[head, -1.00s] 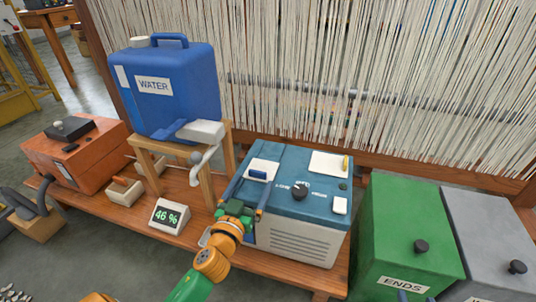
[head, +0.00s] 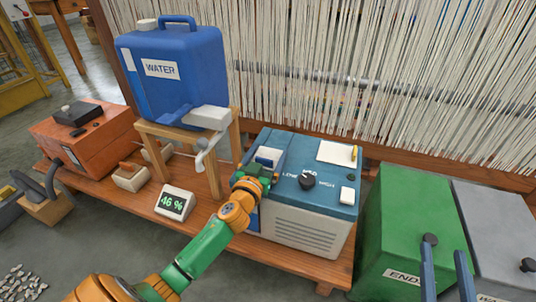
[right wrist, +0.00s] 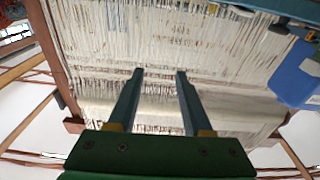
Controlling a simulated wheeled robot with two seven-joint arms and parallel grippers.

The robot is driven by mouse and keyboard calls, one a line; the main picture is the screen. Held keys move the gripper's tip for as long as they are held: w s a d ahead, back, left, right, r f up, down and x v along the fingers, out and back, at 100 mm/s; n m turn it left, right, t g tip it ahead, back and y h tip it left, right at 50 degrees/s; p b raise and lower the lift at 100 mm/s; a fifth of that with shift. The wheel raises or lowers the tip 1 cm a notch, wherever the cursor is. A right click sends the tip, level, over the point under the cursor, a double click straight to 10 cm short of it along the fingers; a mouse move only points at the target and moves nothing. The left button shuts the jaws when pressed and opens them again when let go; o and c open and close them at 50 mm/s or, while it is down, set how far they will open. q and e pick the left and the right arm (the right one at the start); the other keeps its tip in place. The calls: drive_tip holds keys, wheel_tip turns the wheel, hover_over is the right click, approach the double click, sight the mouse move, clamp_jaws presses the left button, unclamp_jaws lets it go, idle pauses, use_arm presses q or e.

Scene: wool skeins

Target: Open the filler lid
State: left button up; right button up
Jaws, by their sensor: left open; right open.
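The blue-topped, light-grey machine (head: 305,228) stands on the low wooden platform. On the left of its top is a white lid panel (head: 268,154) with a blue handle, which looks like the filler lid. My left gripper (head: 265,165) reaches over the machine's front left edge to this lid. It is open with its fingers at the handle, and it hides part of the lid. I cannot tell whether it touches the handle or whether the lid is raised. My right gripper (head: 447,272) is open and empty above the green box; its spread fingers also show in the right wrist view (right wrist: 155,75).
A blue WATER canister (head: 180,95) with a tap stands on a wooden stand left of the machine. A 46 % display (head: 173,203) sits in front. A green box (head: 400,215) and a grey box (head: 500,225) stand right. Loom threads (head: 350,60) hang behind.

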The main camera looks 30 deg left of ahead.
use_arm(q)
clamp_jaws()
